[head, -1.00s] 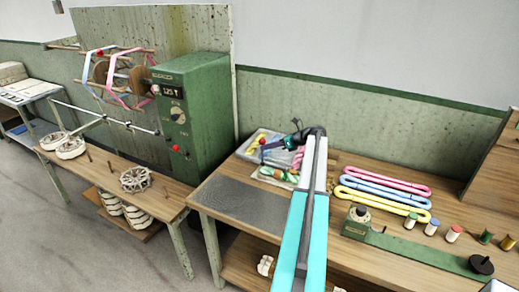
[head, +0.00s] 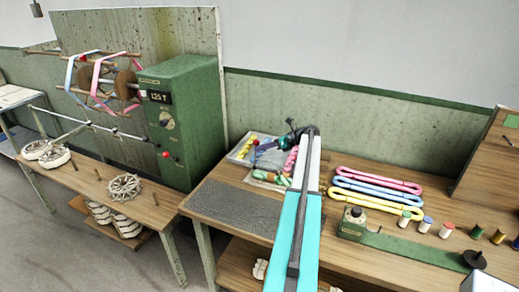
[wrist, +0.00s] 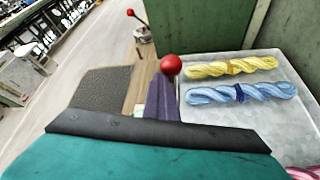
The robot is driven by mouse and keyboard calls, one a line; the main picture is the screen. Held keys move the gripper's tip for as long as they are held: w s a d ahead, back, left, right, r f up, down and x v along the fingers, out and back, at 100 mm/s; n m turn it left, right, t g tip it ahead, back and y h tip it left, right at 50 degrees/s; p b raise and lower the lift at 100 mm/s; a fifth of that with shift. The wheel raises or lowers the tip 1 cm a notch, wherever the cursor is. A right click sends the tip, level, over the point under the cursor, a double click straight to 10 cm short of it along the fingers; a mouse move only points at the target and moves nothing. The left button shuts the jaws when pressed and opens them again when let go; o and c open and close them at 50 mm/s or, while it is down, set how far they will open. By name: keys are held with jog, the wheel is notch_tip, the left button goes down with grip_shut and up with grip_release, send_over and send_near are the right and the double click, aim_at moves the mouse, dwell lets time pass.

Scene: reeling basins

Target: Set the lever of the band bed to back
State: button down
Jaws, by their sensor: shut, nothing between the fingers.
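My gripper (head: 280,143) is shut and empty at the far side of the right-hand table. It is low over the light tray of skeins. In the wrist view its narrow purple-grey fingers (wrist: 162,100) point away, and a red ball knob (wrist: 170,65) shows just past their tips. I cannot tell whether they touch. A second red knob on a thin stem (wrist: 130,12) stands farther off. A long green bed (head: 415,248) on the table has a small green dial block (head: 352,223) at its left end. I cannot make out its lever or tell whether it is the band bed.
The tray (wrist: 237,118) holds yellow (wrist: 230,67) and blue skeins (wrist: 240,93). Pink, blue and yellow loops (head: 375,187) and several spools lie right of my arm. The green cabinet (head: 185,120) stands left. A dark mat (head: 235,207) has clear room over it.

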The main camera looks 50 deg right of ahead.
jog(key=shift+d+r, duration=0.4)
jog(key=shift+s+a+f, duration=0.75)
jog(key=shift+a+f, duration=0.2)
jog(key=shift+a, duration=1.25)
jog(key=s+d+r+b, duration=0.1)
jog(key=s+d+b, duration=0.2)
jog(key=s+d, duration=0.3)
jog(key=shift+s+d+r, duration=0.2)
jog(key=shift+s+d, duration=0.05)
jog(key=shift+s, duration=0.55)
